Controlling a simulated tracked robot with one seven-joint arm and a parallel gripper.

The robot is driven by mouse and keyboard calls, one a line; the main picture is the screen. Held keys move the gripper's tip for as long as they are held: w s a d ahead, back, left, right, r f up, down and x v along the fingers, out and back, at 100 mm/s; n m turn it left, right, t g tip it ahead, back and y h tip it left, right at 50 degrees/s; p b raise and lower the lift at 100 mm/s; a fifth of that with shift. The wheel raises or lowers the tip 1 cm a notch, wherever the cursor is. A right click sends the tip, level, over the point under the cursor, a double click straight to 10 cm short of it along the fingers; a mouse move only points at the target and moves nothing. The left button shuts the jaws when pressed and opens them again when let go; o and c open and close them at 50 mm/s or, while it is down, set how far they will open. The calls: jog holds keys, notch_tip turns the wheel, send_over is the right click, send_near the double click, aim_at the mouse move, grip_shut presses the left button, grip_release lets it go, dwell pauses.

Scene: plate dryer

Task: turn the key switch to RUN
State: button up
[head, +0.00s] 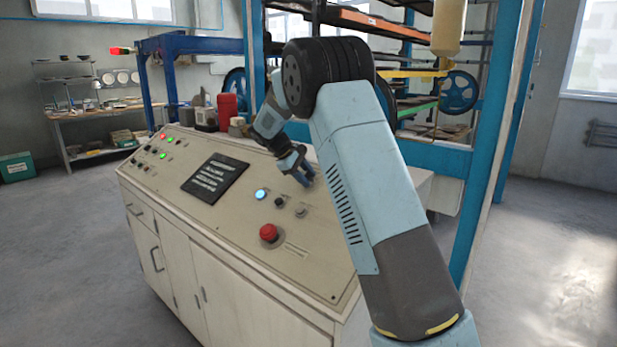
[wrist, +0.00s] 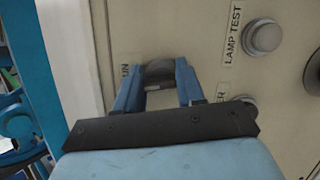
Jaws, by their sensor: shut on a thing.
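My gripper (head: 303,176) is down at the sloped top of the beige console, near its far right end. In the wrist view its two blue fingers (wrist: 158,84) are shut on a dark rounded knob (wrist: 159,70), the key switch, one finger on each side. Letters "UN" show on a label (wrist: 125,72) just left of the knob; the rest of that label is hidden by the finger. The gripper hides the switch in the head view, and I cannot tell its exact angle.
A grey LAMP TEST button (wrist: 262,37) and another round control (wrist: 245,101) are close to the right finger. A blue rack frame (head: 490,130) stands behind.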

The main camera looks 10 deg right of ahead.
jog(key=shift+w+r+m+y, duration=0.1)
jog(key=shift+r+m+y, duration=0.05)
jog(key=shift+m, duration=0.4)
jog(key=shift+r+m+y, duration=0.1)
jog(key=shift+m+y, duration=0.05)
jog(key=shift+m, duration=0.4)
jog(key=o, duration=1)
jog(key=shift+f, duration=0.15)
jog(key=shift+o, duration=0.2)
jog(key=w+v, duration=0.1)
jog(key=v, duration=1.2)
jog(key=shift+s+a+r, duration=0.2)
jog(key=shift+s+r, duration=0.1)
